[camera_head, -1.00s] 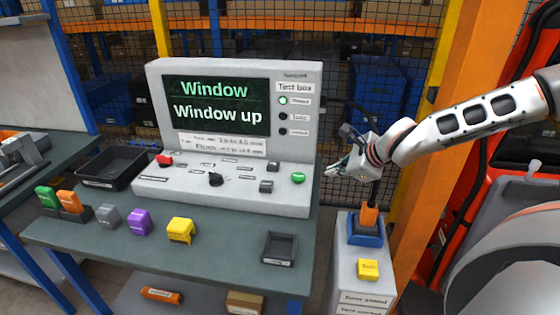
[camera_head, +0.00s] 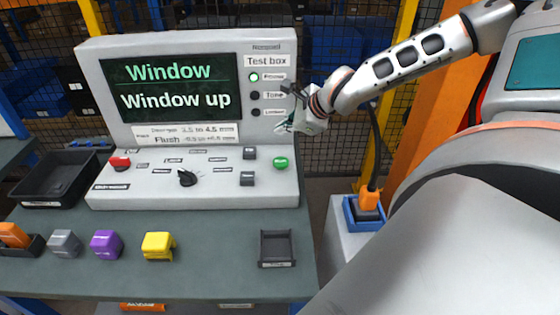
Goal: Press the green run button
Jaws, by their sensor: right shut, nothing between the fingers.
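The green run button (camera_head: 281,163) sits at the right end of the grey test box's sloped panel. The test box (camera_head: 190,45) stands on the bench, and its screen (camera_head: 172,88) reads "Window" and "Window up". My right gripper (camera_head: 282,127) is shut and empty. In the picture it is just above the green button, with a visible gap between them; how far in front of or over the panel it is, I cannot tell. My left gripper is not in view.
The panel also holds a red button (camera_head: 120,162), a black knob (camera_head: 187,178) and dark switches. Yellow (camera_head: 158,245), purple (camera_head: 105,243) and grey (camera_head: 64,243) blocks, a small dark tray (camera_head: 277,249) and a larger black tray (camera_head: 59,177) are on the bench. An orange plug (camera_head: 369,198) stands at right.

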